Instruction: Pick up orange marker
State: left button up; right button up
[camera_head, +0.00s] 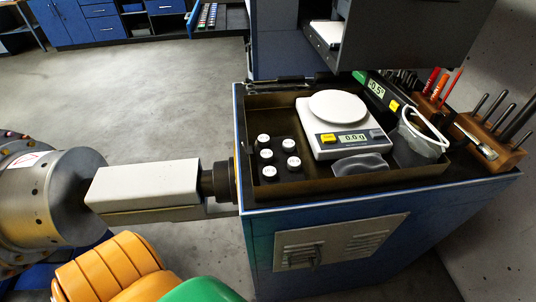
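Several red to orange pens stand upright in a brown wooden holder (440,100) at the back right of the blue cabinet top. One orange-red pen (431,80) is at the left of the group, and a thinner red one (452,86) leans at the right. The pens are small here, and I cannot tell for sure which is the orange marker.
A tray (262,195) on the blue cabinet (335,240) holds a scale (343,128) reading 0.0 g, several white-capped bottles (267,155) and a clear container (420,140). A second wooden holder (490,138) carries dark tools. A dark housing (415,35) overhangs the back.

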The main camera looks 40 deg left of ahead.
aim_at(440, 86)
jog(key=l+u, duration=0.35)
jog(key=k+l+u, duration=0.15)
jog(key=l+u, duration=0.2)
jog(key=k+l+u, duration=0.15)
jog(key=l+u, duration=0.15)
jog(key=k+l+u, duration=0.2)
jog(key=l+u, duration=0.15)
